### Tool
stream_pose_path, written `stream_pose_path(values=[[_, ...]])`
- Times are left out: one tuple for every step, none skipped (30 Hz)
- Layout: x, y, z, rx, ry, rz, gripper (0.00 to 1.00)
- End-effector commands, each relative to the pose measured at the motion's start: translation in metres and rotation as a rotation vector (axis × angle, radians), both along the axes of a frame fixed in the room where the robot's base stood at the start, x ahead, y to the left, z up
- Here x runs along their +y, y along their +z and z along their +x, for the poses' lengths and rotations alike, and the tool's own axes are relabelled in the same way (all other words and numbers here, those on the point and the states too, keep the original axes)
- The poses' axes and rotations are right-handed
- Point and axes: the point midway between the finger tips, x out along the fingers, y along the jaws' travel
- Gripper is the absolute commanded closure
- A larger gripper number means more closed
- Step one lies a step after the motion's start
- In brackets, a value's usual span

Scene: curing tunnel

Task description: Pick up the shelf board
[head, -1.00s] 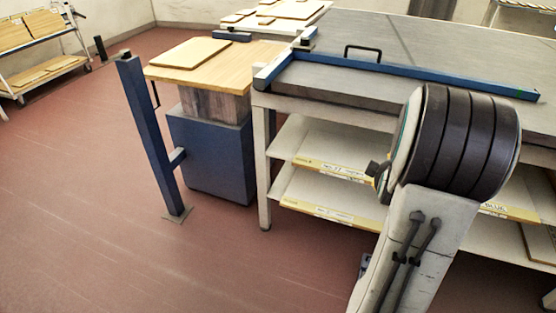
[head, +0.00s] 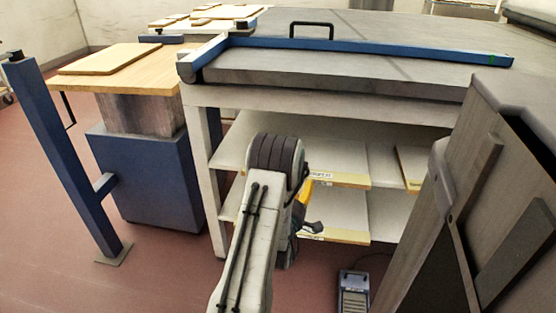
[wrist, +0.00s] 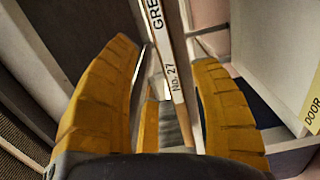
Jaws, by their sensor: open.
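Pale boards with yellow labelled front edges lie on the shelves under the big table; one (head: 345,180) is on the upper shelf and one (head: 335,236) on the lower. In the wrist view a narrow board edge (wrist: 172,60) marked "GRE…" and "No. 27" runs between my fingers. I cannot tell for sure which one is the shelf board. My gripper (wrist: 166,65) is open, with a yellow finger on each side of that edge, and no contact is clear. In the head view my gripper (head: 307,205) is in front of the shelves, partly hidden by my arm.
A blue fence bar (head: 370,48) and black handle lie on the grey tabletop (head: 300,75). A blue pedestal table (head: 150,180) and blue post (head: 68,155) stand left. A grey machine (head: 490,170) is close at right. A pedal (head: 354,290) lies on the floor.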

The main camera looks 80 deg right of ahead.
Motion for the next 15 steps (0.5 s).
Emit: stream_pose_path(values=[[-0.002,-0.003,-0.004,0.005,-0.007,-0.007,0.43],[-0.003,-0.003,-0.005,0.008,-0.009,-0.009,0.43],[-0.005,-0.003,-0.005,0.010,-0.010,-0.011,0.43],[-0.007,-0.003,-0.006,0.011,-0.011,-0.012,0.43],[-0.010,-0.003,-0.006,0.011,-0.011,-0.013,0.43],[-0.013,-0.003,-0.006,0.011,-0.011,-0.014,0.43],[-0.015,-0.003,-0.005,0.011,-0.010,-0.013,0.43],[-0.017,-0.003,-0.005,0.011,-0.010,-0.012,0.43],[-0.020,-0.003,-0.005,0.011,-0.010,-0.013,0.43],[-0.021,-0.003,-0.005,0.010,-0.009,-0.012,0.43],[-0.023,-0.003,-0.005,0.010,-0.009,-0.011,0.43],[-0.025,-0.003,-0.004,0.010,-0.009,-0.011,0.43],[-0.028,-0.004,-0.004,0.010,-0.008,-0.012,0.43],[-0.031,-0.004,-0.004,0.010,-0.008,-0.012,0.43],[-0.036,-0.004,-0.003,0.010,-0.007,-0.013,0.43]])
